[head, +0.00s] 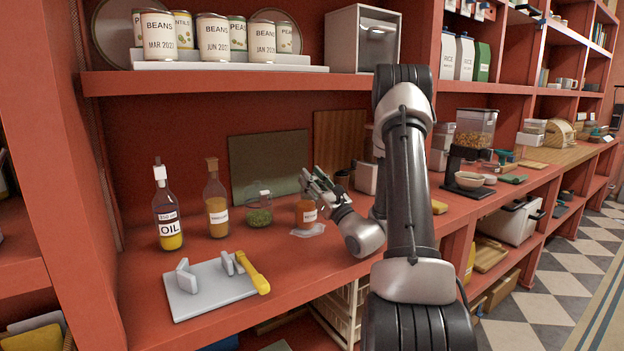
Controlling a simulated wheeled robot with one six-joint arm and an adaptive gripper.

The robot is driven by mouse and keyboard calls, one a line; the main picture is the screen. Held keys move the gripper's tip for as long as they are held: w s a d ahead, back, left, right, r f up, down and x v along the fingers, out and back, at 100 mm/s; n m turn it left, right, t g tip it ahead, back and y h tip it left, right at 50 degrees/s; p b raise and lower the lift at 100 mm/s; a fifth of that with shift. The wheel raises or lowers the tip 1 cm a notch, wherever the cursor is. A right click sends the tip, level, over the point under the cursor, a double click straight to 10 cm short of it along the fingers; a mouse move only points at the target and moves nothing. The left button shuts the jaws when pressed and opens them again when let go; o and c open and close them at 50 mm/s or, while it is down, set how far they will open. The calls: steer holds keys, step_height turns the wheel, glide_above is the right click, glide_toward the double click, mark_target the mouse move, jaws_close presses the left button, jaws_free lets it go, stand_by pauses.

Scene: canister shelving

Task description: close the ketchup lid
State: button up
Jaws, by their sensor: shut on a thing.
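The ketchup jar (306,214), small and orange-brown with a white label too small to read surely, stands upright on the red counter. My gripper (311,188) reaches in from the right at the top of this jar. Its fingers are shut at the lid, and they hide most of it. I cannot tell how far the lid is open. A pale translucent flat piece (308,231) lies at the foot of the jar.
A jar of green contents (259,213), a vinegar-like bottle (216,205) and an oil bottle (167,213) stand to the left. A grey board (208,290) with a yellow-handled tool (254,273) lies in front. A shelf with bean cans (159,36) hangs above.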

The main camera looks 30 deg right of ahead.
steer(key=o, duration=1.1)
steer(key=shift+c, duration=0.2)
steer(key=a+v, duration=0.1)
steer(key=v, duration=0.6)
steer(key=shift+s+d+f, duration=0.15)
steer(key=shift+s+d, duration=0.1)
steer(key=shift+d, duration=0.25)
